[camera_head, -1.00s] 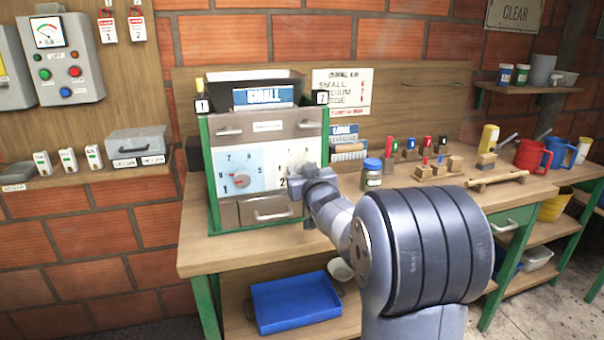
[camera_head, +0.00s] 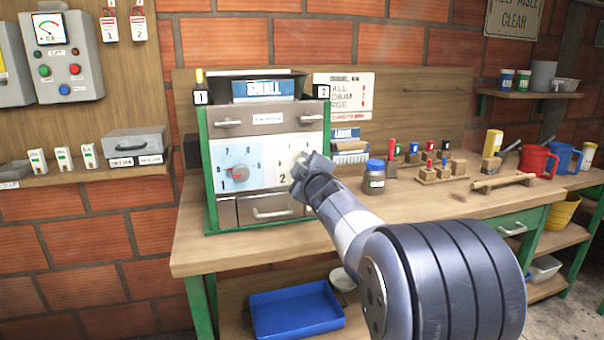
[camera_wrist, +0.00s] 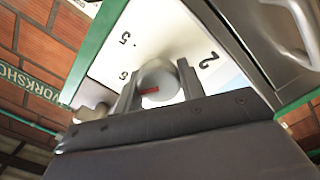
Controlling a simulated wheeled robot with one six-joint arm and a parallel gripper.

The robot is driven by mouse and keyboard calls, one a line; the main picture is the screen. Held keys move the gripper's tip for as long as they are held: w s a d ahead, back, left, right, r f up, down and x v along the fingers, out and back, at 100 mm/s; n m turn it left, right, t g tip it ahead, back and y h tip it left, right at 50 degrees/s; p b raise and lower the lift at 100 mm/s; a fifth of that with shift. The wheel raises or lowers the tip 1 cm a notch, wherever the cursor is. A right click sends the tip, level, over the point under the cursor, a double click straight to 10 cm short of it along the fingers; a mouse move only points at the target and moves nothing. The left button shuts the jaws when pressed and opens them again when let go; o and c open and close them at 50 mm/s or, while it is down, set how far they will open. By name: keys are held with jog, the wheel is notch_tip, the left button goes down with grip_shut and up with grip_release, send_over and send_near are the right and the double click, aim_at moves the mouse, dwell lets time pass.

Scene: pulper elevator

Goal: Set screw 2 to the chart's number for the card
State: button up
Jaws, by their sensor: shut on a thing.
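The green-framed machine (camera_head: 265,150) stands on the bench. Its right dial, screw 2, has a white face (camera_head: 287,165) and is partly hidden by my gripper (camera_head: 308,174). In the wrist view my gripper (camera_wrist: 159,88) is shut on screw 2's round grey knob (camera_wrist: 155,78), a finger on each side. A red mark shows on the knob; the numbers 5, 6 and 2 show around it. The exact setting cannot be told. A blue card (camera_head: 264,89) reading SMALL stands on top of the machine. The chart (camera_head: 345,95) hangs behind; its numbers are unreadable.
The left dial (camera_head: 238,173) has a blue face and a red-marked knob. A blue-lidded jar (camera_head: 374,178) stands right of the machine. Stamps on a wooden stand (camera_head: 440,172) and mugs are further right.

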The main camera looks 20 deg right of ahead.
jog(key=n+b, duration=0.2)
jog(key=n, duration=0.3)
jog(key=shift+f+n, duration=0.15)
jog(key=shift+n, duration=0.15)
jog(key=n+b, duration=0.2)
jog(key=n, duration=0.4)
jog(key=shift+f, duration=0.15)
jog(key=n+b, duration=0.2)
jog(key=n, duration=0.4)
jog(key=shift+f+n, duration=0.1)
jog(key=shift+n, duration=0.2)
jog(key=n+b, duration=0.1)
jog(key=n, duration=0.5)
jog(key=shift+d, duration=0.15)
jog(key=o, duration=1)
jog(key=shift+s+b, duration=0.1)
jog(key=shift+b, duration=0.2)
jog(key=s, duration=1)
jog(key=shift+s, duration=0.35)
